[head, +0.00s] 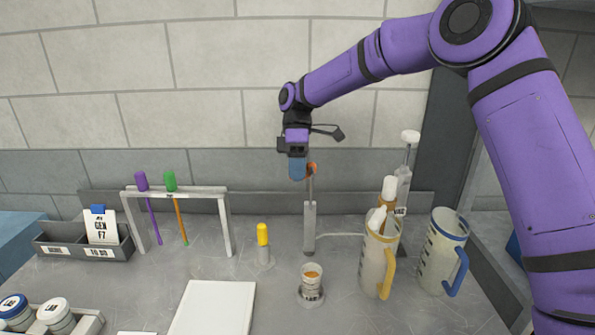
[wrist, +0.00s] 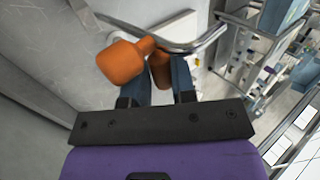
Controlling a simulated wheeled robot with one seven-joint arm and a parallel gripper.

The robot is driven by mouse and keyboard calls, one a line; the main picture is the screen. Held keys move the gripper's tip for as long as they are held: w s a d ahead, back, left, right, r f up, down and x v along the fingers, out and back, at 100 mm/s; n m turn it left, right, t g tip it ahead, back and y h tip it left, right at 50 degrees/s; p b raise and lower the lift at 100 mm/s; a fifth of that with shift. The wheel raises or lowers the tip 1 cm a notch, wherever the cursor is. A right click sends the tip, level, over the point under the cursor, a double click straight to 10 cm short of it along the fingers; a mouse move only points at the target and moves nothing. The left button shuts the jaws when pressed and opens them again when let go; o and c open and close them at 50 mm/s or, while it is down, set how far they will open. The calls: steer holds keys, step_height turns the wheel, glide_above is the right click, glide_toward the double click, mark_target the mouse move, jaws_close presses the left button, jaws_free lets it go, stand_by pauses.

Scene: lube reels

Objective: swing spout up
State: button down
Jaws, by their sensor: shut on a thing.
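A grey metal post (head: 310,228) stands upright on the bench in the head view, with an orange part (head: 312,168) at its top. My gripper (head: 297,172) is at the top of this post, its blue fingers pointing down beside the orange part. In the wrist view, an orange knob (wrist: 121,62) sticks out to the left of the fingers. My gripper (wrist: 161,78) is shut on the orange stem behind this knob. A bent metal tube (wrist: 185,46), which looks like the spout, runs past just beyond the fingertips. The fingers hide part of it.
A small labelled cup (head: 312,284) stands below the post. Jugs with a yellow handle (head: 377,262) and a blue handle (head: 441,252) stand right. A yellow-capped bottle (head: 263,243), a white board (head: 212,310) and a rack (head: 226,222) with purple and green tools are left.

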steer(key=shift+w+d, duration=0.3)
steer(key=shift+w, duration=0.25)
steer(key=c, duration=1)
jaws_free()
steer(key=shift+w+f, duration=0.15)
steer(key=shift+w, duration=0.1)
steer(key=shift+c, duration=0.2)
steer(key=shift+s, duration=0.1)
steer(key=shift+s+a, duration=0.15)
steer(key=shift+a, duration=0.1)
steer(key=v, duration=1.1)
steer(key=shift+s, duration=0.1)
